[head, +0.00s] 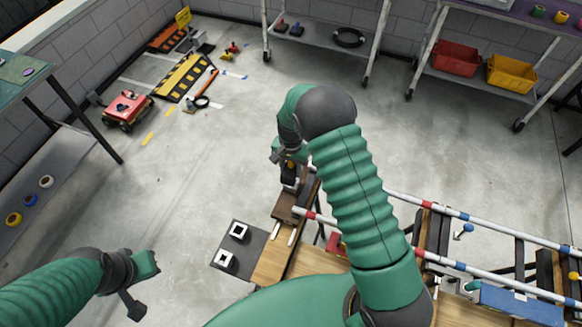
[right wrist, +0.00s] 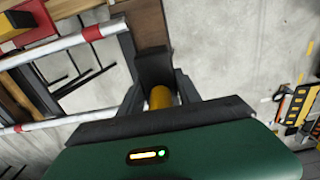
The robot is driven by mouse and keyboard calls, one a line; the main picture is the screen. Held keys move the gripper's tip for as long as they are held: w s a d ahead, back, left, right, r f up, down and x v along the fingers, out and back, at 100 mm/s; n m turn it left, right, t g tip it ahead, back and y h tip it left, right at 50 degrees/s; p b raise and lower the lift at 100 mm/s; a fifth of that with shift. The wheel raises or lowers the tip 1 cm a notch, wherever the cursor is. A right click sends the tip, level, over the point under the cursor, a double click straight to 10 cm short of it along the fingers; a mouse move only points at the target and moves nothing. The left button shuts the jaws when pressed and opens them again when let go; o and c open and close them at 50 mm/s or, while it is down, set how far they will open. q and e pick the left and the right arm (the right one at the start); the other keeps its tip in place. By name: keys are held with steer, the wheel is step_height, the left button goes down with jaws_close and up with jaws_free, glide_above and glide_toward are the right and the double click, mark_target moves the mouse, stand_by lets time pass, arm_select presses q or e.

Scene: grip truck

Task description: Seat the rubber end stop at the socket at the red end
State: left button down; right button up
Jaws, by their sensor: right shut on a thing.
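My right gripper (head: 290,176) points down in the head view, at the near-left end of the rail frame. In the right wrist view its two dark fingers (right wrist: 158,88) are shut on a black block with a yellow cylindrical part (right wrist: 160,97), apparently the rubber end stop (right wrist: 154,67). The block is at the end of a brown wooden piece (right wrist: 148,22); I cannot tell whether they touch. Red bands (head: 309,214) mark this end of the white rails. The socket is not clearly visible. My left gripper (head: 142,285) is away at the lower left; its jaw opening is unclear.
A dark mat (head: 250,252) with two white square pieces lies left of the wooden bench (head: 272,262). The rails (head: 480,272) run right. A red cart (head: 127,108) and a striped ramp (head: 182,77) stand far left. Open floor lies between.

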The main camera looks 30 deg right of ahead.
mark_target(291, 176)
steer(key=shift+s+a+f+b, duration=0.1)
steer(key=shift+f+b, duration=0.5)
steer(key=shift+f, duration=0.25)
steer(key=shift+f+b, duration=1.05)
steer(key=shift+f, duration=0.55)
steer(key=o, duration=1)
steer(key=shift+o, duration=0.2)
steer(key=shift+r, duration=0.1)
step_height(291, 176, up, 17)
steer(key=shift+f, duration=0.2)
